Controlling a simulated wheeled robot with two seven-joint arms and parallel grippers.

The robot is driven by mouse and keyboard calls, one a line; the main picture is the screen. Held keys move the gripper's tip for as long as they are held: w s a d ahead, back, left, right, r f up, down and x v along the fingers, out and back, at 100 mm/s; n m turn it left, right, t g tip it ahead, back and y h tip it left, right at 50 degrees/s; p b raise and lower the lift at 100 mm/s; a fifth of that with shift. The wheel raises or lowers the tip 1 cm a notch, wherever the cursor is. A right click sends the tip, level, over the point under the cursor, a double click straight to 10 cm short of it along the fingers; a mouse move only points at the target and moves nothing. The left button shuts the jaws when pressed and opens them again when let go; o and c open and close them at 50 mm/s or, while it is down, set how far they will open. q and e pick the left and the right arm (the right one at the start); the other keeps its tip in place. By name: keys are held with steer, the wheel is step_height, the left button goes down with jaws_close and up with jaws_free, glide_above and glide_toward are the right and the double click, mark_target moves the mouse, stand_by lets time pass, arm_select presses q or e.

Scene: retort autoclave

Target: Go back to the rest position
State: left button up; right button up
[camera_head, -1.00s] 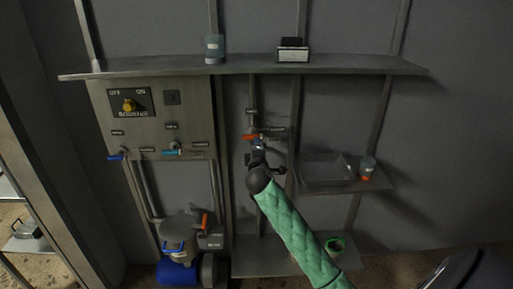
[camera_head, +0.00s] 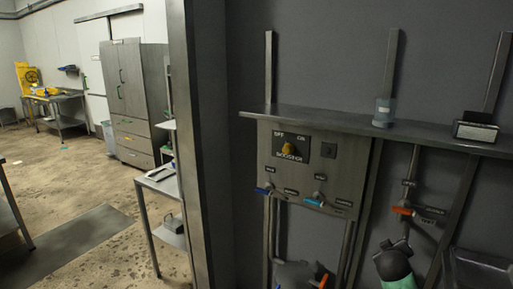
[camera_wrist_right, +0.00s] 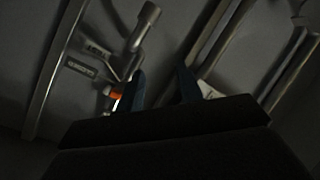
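My right arm, in a green sleeve, shows at the lower right of the head view. Its dark wrist is just below the orange-handled valve (camera_head: 403,211) on the wall pipe. In the right wrist view my right gripper (camera_wrist_right: 162,88) has its two fingers apart, with nothing seen between them. An orange part (camera_wrist_right: 116,96) and a pipe (camera_wrist_right: 143,28) show beyond the left finger. Whether the gripper touches the valve cannot be told. My left gripper is not in view.
A shelf (camera_head: 340,124) above holds a jar (camera_head: 384,112) and a dark box (camera_head: 476,127). A post (camera_head: 192,140) stands left; open floor (camera_head: 75,185) lies beyond, with cabinets (camera_head: 134,95).

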steer(key=s+a+f+m+g+y, duration=0.1)
steer(key=s+a+f+g+y, duration=0.2)
steer(key=s+a+f, duration=0.8)
steer(key=s+a+f+g+y, duration=0.3)
steer(key=s+a+f, duration=0.5)
steer(key=f, duration=0.5)
steer(key=s+a+f+g, duration=0.1)
steer(key=s+a+f, duration=0.2)
steer(key=s, duration=0.5)
steer(key=s+a+f+g+y, duration=0.1)
steer(key=s+a+f, duration=0.3)
steer(key=s+f, duration=0.2)
steer(key=s+a+f+g+y, duration=0.1)
steer(key=s+a+f+g, duration=0.1)
steer(key=s, duration=0.8)
step_height(320, 180, down, 2)
steer(key=shift+s+a+f, duration=0.2)
steer(key=shift+s+a, duration=0.05)
steer(key=shift+a, duration=0.4)
steer(key=shift+d, duration=0.1)
